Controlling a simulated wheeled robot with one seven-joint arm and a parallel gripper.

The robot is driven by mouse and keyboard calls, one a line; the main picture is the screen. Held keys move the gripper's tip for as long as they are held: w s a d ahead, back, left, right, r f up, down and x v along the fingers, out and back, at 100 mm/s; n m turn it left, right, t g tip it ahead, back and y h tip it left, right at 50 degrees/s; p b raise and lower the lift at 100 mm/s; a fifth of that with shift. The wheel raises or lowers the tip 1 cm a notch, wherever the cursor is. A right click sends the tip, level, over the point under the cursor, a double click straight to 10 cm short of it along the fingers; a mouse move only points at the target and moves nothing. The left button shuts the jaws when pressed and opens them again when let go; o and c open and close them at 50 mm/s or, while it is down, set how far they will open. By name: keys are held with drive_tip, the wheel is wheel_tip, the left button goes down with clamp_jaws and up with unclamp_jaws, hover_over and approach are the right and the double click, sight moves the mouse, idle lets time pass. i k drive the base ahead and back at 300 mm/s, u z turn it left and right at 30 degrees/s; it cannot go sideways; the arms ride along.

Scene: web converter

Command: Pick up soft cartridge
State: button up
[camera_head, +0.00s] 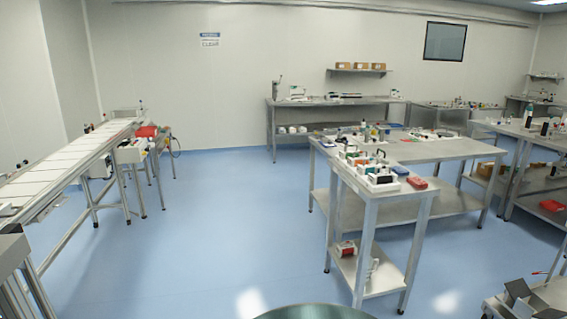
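I cannot pick out a soft cartridge for sure; the small things on the tables are too far and too small to tell. The near small metal table (420,209) in the middle right carries a white rack (384,187) with several small items, a blue item (400,170) and a red item (417,183). A red and white item (345,249) sits on its lower shelf. My gripper is not in view.
A larger metal table (440,150) joins behind. A white-topped conveyor (65,163) runs along the left, with a small bench (131,154) beside it. A workbench (310,101) stands at the back wall. Blue floor (230,215) between them is clear. A cart (540,295) is at lower right.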

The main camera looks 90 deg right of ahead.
sight(353, 162)
drive_tip(key=z, duration=2.1)
drive_tip(key=i, duration=1.3)
drive_tip(key=z, duration=2)
